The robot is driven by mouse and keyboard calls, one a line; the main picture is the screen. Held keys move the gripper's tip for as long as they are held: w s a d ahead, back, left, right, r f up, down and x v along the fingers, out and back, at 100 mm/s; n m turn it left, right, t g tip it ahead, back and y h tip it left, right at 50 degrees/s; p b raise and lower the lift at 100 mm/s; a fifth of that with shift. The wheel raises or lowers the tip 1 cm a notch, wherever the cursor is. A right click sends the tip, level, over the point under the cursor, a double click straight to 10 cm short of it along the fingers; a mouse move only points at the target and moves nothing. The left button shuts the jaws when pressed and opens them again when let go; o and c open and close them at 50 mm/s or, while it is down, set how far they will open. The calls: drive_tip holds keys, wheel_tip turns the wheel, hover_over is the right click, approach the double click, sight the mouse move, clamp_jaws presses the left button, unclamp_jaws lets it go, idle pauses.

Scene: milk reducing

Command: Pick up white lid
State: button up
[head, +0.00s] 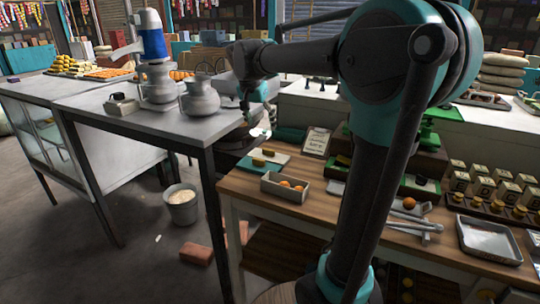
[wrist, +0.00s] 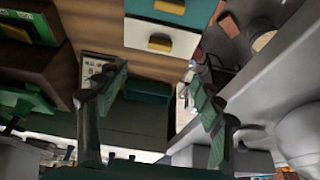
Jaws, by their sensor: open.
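My gripper (head: 258,125) is in the gap between the grey metal table and the wooden counter, near the table's right corner. In the wrist view my gripper (wrist: 155,88) has its two green-padded fingers wide apart, with nothing held between them. A small white patch (head: 259,132) shows at the fingertips in the head view; I cannot tell whether it is the white lid. In the wrist view a pale patch (wrist: 182,100) shows beside the right finger, also unclear. No lid can be made out for certain.
A bucket (head: 181,205) and bricks (head: 197,253) are on the floor.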

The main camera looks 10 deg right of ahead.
sight(268, 150)
drive_tip(key=x, duration=1.4)
drive_tip(key=shift+s+a+f, duration=0.1)
drive_tip(key=shift+c, duration=0.6)
drive_tip(key=c, duration=0.7)
